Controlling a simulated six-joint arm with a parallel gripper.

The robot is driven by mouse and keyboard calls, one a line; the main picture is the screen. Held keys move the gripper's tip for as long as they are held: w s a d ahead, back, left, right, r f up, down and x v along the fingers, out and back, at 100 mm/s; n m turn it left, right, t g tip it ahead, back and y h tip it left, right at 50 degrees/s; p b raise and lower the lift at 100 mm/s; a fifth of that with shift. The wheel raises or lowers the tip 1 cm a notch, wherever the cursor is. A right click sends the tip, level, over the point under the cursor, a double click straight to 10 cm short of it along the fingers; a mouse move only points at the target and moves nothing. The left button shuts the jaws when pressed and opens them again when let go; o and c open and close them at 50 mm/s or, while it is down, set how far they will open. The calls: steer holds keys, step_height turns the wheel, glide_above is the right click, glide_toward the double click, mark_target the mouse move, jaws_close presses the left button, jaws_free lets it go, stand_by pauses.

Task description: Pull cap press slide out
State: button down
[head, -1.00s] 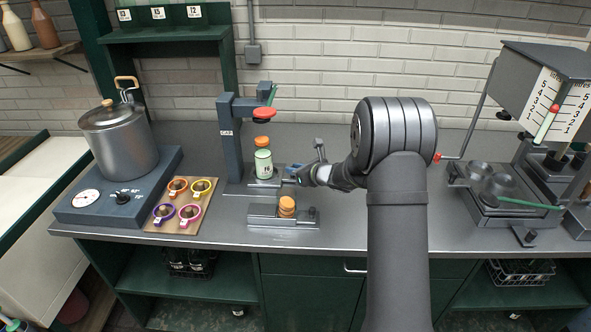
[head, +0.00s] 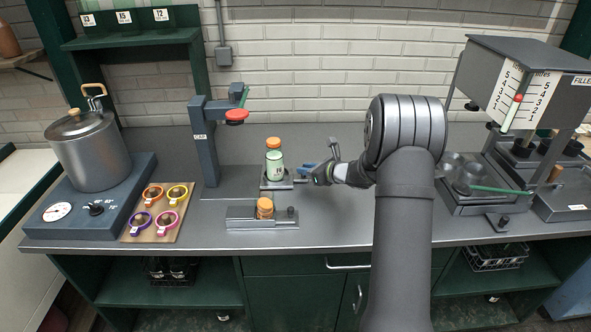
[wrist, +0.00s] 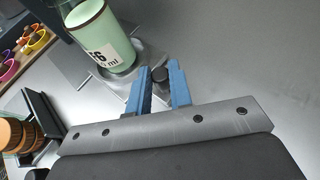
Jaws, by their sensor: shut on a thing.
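The cap press (head: 206,150) stands left of centre, a grey post with a red press head (head: 236,115). Its slide (head: 283,184) is out to the right of the head. A pale green bottle (head: 275,169) with an orange cap (head: 273,143) stands upright on the slide. My gripper (head: 307,171) is at the slide's right end. In the wrist view, my gripper's blue fingers (wrist: 160,72) are shut around the slide's dark knob (wrist: 160,76). The bottle (wrist: 100,40) stands just beyond them, its top cut off by the picture edge.
A low holder (head: 245,219) with stacked orange caps (head: 265,208) sits in front of the slide. A board of coloured rings (head: 157,212) and a pot (head: 90,155) are at left. A filling machine (head: 520,85) is at right. Counter behind the slide is clear.

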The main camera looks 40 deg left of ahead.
steer(key=shift+w+d, duration=0.15)
steer(key=c, duration=1.3)
jaws_free()
steer(key=v, duration=1.7)
steer(key=shift+d, duration=0.25)
steer(key=x, duration=1.7)
steer(key=shift+a, duration=0.3)
